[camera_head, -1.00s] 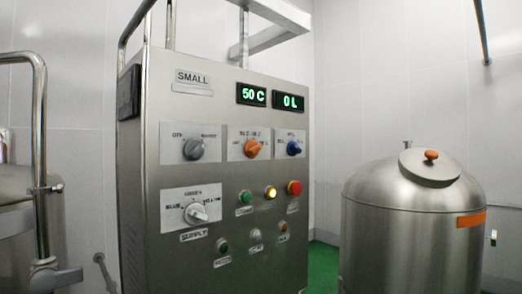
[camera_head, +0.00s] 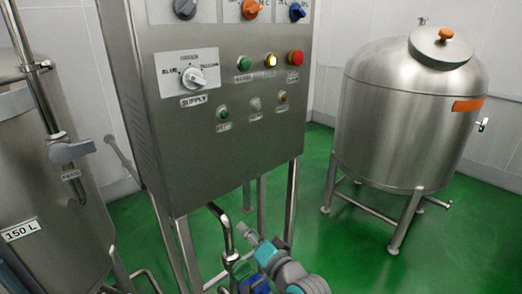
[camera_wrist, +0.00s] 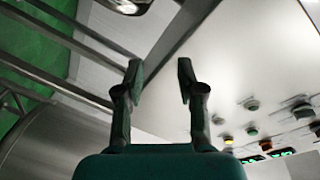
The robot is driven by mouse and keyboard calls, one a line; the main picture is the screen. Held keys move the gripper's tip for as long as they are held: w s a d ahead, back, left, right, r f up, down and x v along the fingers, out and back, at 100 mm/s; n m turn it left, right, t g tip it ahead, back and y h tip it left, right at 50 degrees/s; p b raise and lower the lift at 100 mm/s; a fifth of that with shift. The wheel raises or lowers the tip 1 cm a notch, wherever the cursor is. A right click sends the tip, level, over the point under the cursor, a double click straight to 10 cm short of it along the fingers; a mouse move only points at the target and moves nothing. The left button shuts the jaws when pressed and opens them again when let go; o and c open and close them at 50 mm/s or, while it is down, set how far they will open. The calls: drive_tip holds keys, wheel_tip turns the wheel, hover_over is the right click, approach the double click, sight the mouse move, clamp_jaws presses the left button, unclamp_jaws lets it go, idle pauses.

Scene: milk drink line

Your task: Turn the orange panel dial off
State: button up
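The orange panel dial (camera_head: 251,9) is at the top edge of the head view, on the steel control panel (camera_head: 225,150), between a grey dial (camera_head: 186,8) and a blue dial (camera_head: 297,11). Its label is cut off and too small to read, so its setting cannot be told. My gripper (camera_wrist: 158,76) is open and empty in the wrist view, its two fingers apart. The panel face, blurred, shows tilted to the right of the fingers, with several knobs and buttons; I cannot pick out the orange dial there. My gripper is apart from the dials.
A white supply dial (camera_head: 194,77), a green button (camera_head: 244,63), a lit yellow button (camera_head: 271,60) and a red button (camera_head: 295,58) sit below the dials. A steel tank (camera_head: 405,130) stands at right, a 150 L tank (camera_head: 50,190) at left. Green floor lies between.

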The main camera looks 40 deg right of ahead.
drive_tip(key=w+d+r+m, duration=0.1)
drive_tip(key=w+d+r, duration=0.2)
drive_tip(key=r, duration=0.3)
drive_tip(key=w+d+r, duration=0.3)
drive_tip(key=r, duration=0.3)
drive_tip(key=y, duration=0.2)
approach(258, 8)
drive_tip(key=shift+t, duration=0.4)
drive_tip(key=w, duration=0.9)
drive_tip(key=shift+a+f, duration=0.1)
drive_tip(key=shift+f, duration=0.25)
drive_tip(key=shift+s, duration=0.1)
clamp_jaws()
